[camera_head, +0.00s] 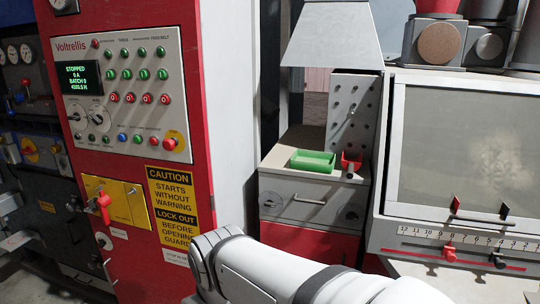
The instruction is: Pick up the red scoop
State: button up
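A small red object (351,161), which looks like the red scoop, is on the beige counter (282,150) beneath a grey hood. It is just right of a green tray (312,161), close to the perforated metal panel. It is small in the picture, so its handle and exact shape are hard to make out. White links of my arm cross the bottom middle of the view. My gripper is not in view.
The counter sits on a grey drawer unit (312,196) with a handle. Left stands a red control cabinet (205,130) with caution labels. Right is a grey machine with a window (455,140) and a numbered slider scale (465,245).

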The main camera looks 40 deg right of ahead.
aim_at(350, 166)
jog(key=z, duration=0.8)
jog(key=i, duration=1.3)
jog(key=z, duration=0.6)
jog(key=i, duration=0.3)
jog(key=z, duration=0.25)
jog(key=k, duration=0.7)
jog(key=z, duration=0.2)
jog(key=i, duration=0.75)
jog(key=u, duration=0.05)
